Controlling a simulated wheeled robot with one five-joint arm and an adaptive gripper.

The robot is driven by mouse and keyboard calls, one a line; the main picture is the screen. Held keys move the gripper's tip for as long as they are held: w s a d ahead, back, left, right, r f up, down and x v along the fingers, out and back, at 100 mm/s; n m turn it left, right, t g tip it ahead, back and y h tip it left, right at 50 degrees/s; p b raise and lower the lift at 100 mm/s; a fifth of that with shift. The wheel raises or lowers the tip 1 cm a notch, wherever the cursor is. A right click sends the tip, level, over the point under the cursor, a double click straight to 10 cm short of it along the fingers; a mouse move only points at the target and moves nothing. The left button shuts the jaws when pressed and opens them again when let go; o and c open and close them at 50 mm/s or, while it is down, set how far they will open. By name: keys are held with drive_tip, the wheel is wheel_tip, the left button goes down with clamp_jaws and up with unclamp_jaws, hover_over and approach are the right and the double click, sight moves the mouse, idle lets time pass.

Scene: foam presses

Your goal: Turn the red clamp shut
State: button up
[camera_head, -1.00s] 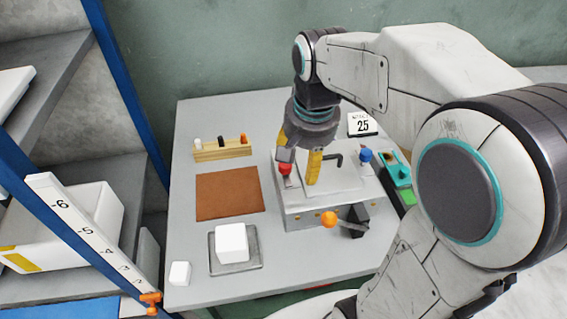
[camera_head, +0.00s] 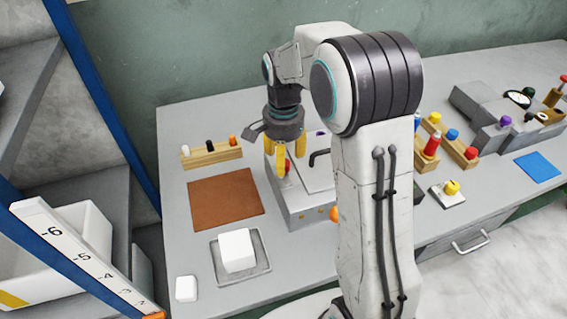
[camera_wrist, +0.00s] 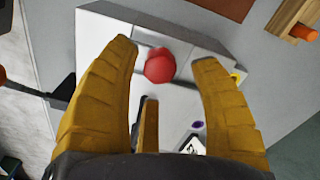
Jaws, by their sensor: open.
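The red clamp's round knob (camera_wrist: 160,65) sits on the pale grey metal press (camera_wrist: 195,75) in the wrist view. In the head view only a bit of the red knob (camera_head: 288,167) shows behind a yellow finger, on the press (camera_head: 303,205). My gripper (camera_wrist: 165,50) is open, with one yellow finger on each side of the knob and visible gaps between. A third finger shows below the knob. In the head view my gripper (camera_head: 291,163) points down over the press's left part. My arm hides the press's right side.
A brown mat (camera_head: 226,198) and a grey tray (camera_head: 262,270) with a white block (camera_head: 238,250) lie left of the press. A wooden rack (camera_head: 212,155) with pegs stands behind the mat. A black bent handle (camera_head: 318,155) stands close right of the gripper.

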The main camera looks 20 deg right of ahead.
drive_tip(key=shift+f, duration=1.3)
drive_tip(key=shift+o, duration=0.3)
clamp_jaws()
